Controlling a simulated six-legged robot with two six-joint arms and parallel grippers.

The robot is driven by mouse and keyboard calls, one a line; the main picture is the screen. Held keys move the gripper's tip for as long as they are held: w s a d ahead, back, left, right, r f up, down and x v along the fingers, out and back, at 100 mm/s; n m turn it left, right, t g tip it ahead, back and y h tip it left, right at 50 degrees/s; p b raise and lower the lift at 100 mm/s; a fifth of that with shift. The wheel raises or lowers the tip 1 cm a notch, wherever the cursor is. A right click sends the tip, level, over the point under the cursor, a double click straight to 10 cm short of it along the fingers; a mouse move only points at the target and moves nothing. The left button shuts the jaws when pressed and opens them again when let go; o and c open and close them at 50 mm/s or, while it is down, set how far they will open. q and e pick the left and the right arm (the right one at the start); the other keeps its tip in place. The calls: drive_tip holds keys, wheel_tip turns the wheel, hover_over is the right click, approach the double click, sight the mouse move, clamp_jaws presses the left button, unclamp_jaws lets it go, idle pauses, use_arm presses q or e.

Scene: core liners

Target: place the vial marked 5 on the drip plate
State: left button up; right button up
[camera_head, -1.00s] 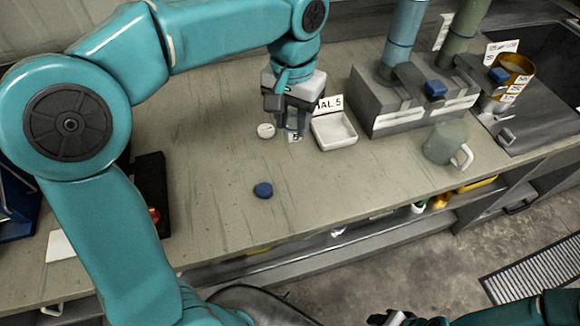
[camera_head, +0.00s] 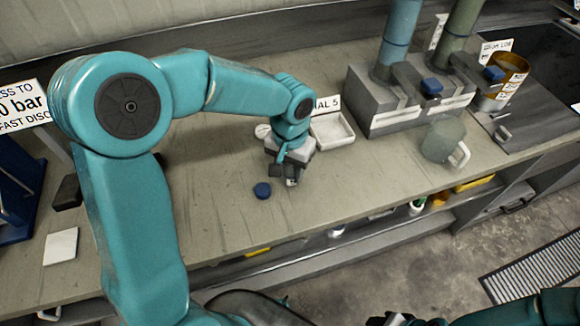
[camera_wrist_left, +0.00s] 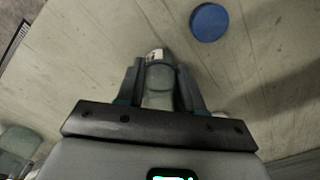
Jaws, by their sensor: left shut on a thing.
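My left gripper (camera_head: 285,176) is shut on a small clear grey-green vial (camera_wrist_left: 159,78) with a white label. In the left wrist view the vial sits between the two fingers; its marking is too small to read. In the head view the vial mostly hides behind the fingers, above the front part of the bench. A white shallow square tray (camera_head: 333,140) stands behind the gripper, with a card reading "AL 5" at its back. A flat white square (camera_head: 61,246) lies at the bench's left; I cannot tell which is the drip plate. My right gripper (camera_head: 392,319) shows only partly at the bottom edge.
A blue disc (camera_head: 262,190) lies just left of the gripper. A round white piece (camera_head: 262,131) lies behind it. The bench (camera_head: 215,200) between the gripper and the left square is largely clear.

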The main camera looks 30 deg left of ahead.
use_arm(q)
drive_tip(key=shift+s+r, duration=0.1)
drive_tip(key=o, duration=1)
drive_tip(key=shift+f, duration=0.25)
drive_tip(key=shift+r, duration=0.1)
